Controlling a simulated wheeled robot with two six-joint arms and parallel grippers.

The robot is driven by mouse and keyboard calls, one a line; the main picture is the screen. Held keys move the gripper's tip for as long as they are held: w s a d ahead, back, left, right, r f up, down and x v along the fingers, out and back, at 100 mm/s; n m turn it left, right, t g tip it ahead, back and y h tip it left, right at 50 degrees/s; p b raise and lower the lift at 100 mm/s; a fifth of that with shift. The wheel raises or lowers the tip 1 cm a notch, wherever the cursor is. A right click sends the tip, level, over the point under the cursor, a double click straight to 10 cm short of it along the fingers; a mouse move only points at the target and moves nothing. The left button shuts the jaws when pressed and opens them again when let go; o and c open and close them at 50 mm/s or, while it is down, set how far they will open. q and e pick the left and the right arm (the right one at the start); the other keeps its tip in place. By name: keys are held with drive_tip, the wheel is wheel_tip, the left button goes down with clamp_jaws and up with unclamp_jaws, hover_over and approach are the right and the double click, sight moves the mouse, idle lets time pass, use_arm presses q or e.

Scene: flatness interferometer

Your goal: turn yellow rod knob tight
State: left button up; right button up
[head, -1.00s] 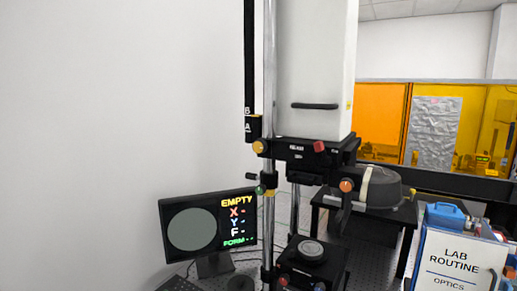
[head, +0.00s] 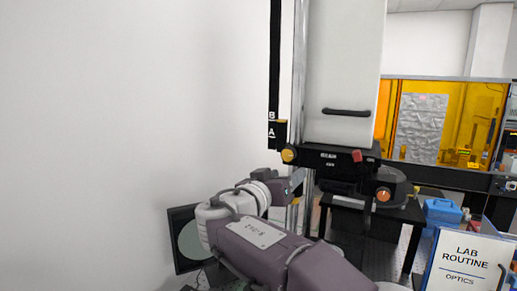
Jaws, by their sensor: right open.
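The yellow knob (head: 288,155) sits at the left end of the black carriage (head: 330,156), beside the vertical metal rod (head: 299,60). My right gripper (head: 296,182) is beside the rod, a little below the yellow knob and apart from it in the picture. It is open, with its fingers seen small and from behind. My right wrist and forearm hide the lower rod and the clamp on it; a small yellowish part (head: 297,201) shows just under the fingers. My left gripper is not in view.
A red knob (head: 357,156) and an orange knob (head: 383,195) sit right of the rod. The white housing (head: 345,70) stands above the carriage. A "LAB ROUTINE" board (head: 466,262) and blue box (head: 442,211) stand at right.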

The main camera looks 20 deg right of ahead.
sight(287, 157)
wheel_tip(287, 157, up, 3)
drive_tip(key=a+t, duration=0.1)
drive_tip(key=a, duration=0.2)
drive_tip(key=shift+n+y, duration=0.4)
drive_tip(key=p+x, duration=0.6)
drive_tip(key=x, duration=0.2)
drive_tip(key=shift+w, duration=0.45)
drive_tip(key=shift+w+d+f, duration=0.1)
drive_tip(key=shift+d+f, duration=0.05)
drive_tip(key=shift+d, duration=0.35)
drive_tip(key=shift+a, duration=0.15)
clamp_jaws()
drive_tip(key=shift+t, duration=0.3)
